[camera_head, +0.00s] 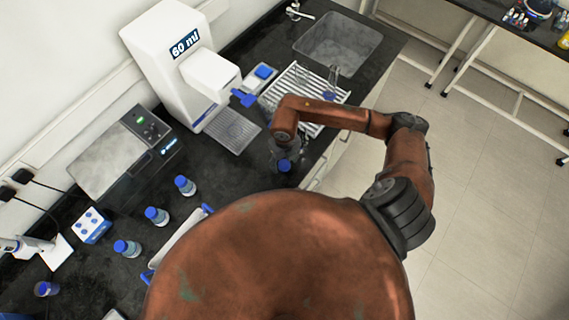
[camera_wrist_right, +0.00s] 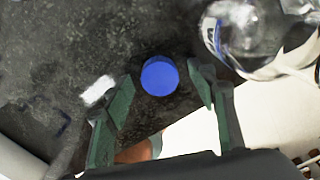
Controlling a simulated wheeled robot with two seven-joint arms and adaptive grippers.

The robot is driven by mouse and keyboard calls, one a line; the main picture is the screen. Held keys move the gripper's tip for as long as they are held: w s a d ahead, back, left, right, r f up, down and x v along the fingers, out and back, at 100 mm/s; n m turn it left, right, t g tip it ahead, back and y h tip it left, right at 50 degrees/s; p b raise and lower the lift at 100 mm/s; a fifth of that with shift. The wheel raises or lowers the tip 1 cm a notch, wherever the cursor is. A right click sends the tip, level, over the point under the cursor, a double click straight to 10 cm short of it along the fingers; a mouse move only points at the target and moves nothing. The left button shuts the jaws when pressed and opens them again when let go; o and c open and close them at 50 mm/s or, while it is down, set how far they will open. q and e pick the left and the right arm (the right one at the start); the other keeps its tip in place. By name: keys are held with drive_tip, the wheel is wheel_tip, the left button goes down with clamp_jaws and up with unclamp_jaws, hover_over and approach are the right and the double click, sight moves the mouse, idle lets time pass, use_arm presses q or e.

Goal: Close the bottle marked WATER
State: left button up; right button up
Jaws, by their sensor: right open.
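My right gripper (camera_head: 283,154) is open and points down over the counter, near its front edge. A blue cap (camera_head: 284,165) shows just below it. In the right wrist view the round blue cap (camera_wrist_right: 159,76) lies between and a little beyond the open fingertips (camera_wrist_right: 165,85), which do not appear to touch it. A clear glass vessel (camera_wrist_right: 258,38), partly cut off, stands at the upper right of that view; its marking cannot be read. No WATER label is legible, and whether the cap sits on a bottle cannot be told. My left gripper is not in view.
Blue-capped bottles stand at left, such as one bottle (camera_head: 185,186) and another (camera_head: 157,216). A white dispenser reading 60 ml (camera_head: 165,55), a hotplate (camera_head: 108,160) and a white rack (camera_head: 300,90) stand behind. The sink (camera_head: 338,45) is at the back.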

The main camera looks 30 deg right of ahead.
drive_tip(key=shift+f, duration=0.25)
drive_tip(key=shift+c, duration=0.2)
drive_tip(key=c, duration=0.8)
drive_tip(key=shift+r, duration=0.15)
drive_tip(key=shift+c, duration=0.2)
drive_tip(key=shift+w+r+b, duration=0.1)
drive_tip(key=shift+r+b, duration=0.25)
drive_tip(key=shift+r, duration=0.25)
use_arm(q)
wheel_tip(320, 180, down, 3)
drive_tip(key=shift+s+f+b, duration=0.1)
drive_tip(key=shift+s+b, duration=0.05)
drive_tip(key=shift+b, duration=1.1)
use_arm(e)
drive_tip(key=s+a+r, duration=0.2)
drive_tip(key=s+r, duration=0.3)
drive_tip(key=s, duration=0.1)
drive_tip(key=s+a+r, duration=0.3)
drive_tip(key=s+r, duration=0.3)
drive_tip(key=s, duration=0.1)
drive_tip(key=shift+a+r, duration=0.25)
drive_tip(key=shift+r, duration=0.05)
